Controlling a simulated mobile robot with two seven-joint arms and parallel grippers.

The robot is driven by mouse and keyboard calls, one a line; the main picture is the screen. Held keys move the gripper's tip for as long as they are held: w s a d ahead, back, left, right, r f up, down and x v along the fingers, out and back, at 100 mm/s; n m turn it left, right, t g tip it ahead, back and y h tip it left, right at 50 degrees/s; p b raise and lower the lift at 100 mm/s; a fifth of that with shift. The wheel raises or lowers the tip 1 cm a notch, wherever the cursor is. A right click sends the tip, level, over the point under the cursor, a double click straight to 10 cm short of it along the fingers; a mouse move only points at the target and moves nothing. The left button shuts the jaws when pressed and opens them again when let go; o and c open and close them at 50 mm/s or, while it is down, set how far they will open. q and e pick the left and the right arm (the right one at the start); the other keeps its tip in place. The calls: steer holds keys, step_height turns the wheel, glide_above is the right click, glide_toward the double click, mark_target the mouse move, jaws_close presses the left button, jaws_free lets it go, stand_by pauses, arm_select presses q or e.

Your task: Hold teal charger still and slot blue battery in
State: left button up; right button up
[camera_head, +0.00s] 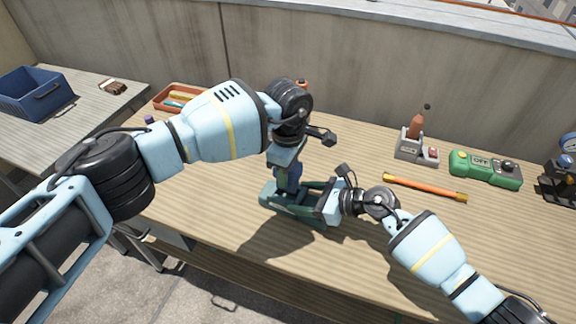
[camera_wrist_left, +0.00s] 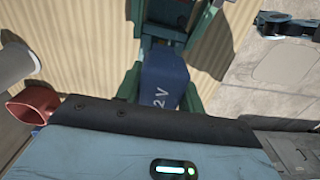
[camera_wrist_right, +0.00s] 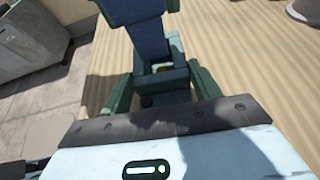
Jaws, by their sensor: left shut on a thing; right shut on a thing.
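The teal charger (camera_head: 291,207) stands on the wooden bench, near the middle of its front part. My right gripper (camera_head: 324,207) is shut on it from the right; the charger also shows between the fingers in the right wrist view (camera_wrist_right: 162,84). My left gripper (camera_head: 290,162) points down and is shut on the blue battery (camera_head: 292,182). The battery, marked "2 V" in part, fills the left wrist view's middle (camera_wrist_left: 164,84). It stands upright over the charger in the right wrist view (camera_wrist_right: 150,36). I cannot tell whether its lower end is inside the slot.
An orange tray (camera_head: 163,103) with small items is at the back left. An orange rod (camera_head: 425,188), a grey switch box (camera_head: 416,149) and a green "OFF" box (camera_head: 486,169) lie to the right. A dark blue crate (camera_head: 28,92) sits on the side table.

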arm_select(q)
steer(key=shift+f, duration=2.45)
stand_by(1.2)
steer(key=o, duration=1.2)
steer(key=shift+f, duration=0.1)
step_height(320, 180, up, 12)
steer(key=shift+r, duration=0.1)
arm_select(e)
steer(key=o, duration=1.7)
